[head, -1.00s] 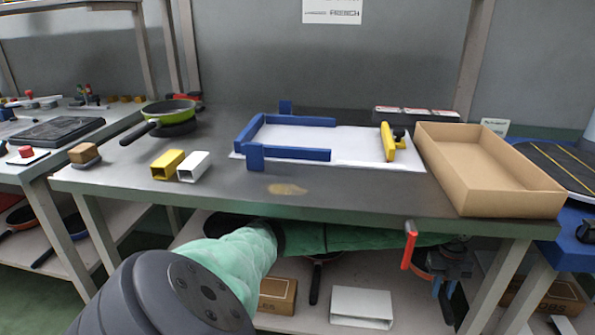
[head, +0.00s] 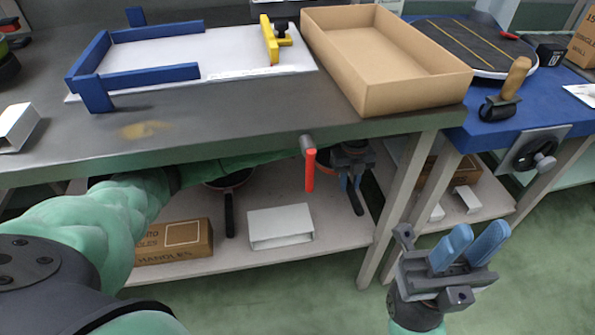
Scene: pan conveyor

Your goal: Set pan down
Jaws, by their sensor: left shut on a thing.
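My left arm reaches under the workbench from the left. I cannot tell whether the pan touches the shelf. Another dark pan (head: 228,180) sits on the lower shelf further left, its handle toward me. My right gripper (head: 470,248) is at the lower right, its two blue fingers apart and empty, in front of the benches.
A red lever (head: 310,170) hangs from the bench edge beside my left gripper. The lower shelf (head: 335,238) holds a brown carton (head: 175,241) and a white box (head: 280,227). Above are a blue frame (head: 98,95), a yellow clamp (head: 269,40) and an open cardboard tray (head: 420,95).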

